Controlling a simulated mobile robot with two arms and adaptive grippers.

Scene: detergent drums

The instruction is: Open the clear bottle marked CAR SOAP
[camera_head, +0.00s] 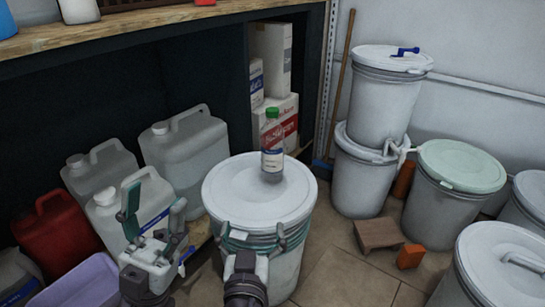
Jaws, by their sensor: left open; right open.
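A small clear bottle (272,155) with a green cap and a white-and-blue label stands upright on the white lid of a drum (225,190) in the middle of the view. The cap is on the bottle. The label's lettering is too small to read. My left gripper (154,208) is open and empty, left of the drum in front of the white jugs. My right gripper (251,236) is open and empty at the near side of the drum, below its rim and apart from the bottle.
Several plastic jugs (184,150) stand left of the drum, with a red can (50,232) and a lilac tub (82,282). Boxes (276,120) sit on the shelf behind the bottle. Several lidded drums (458,180) stand at right.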

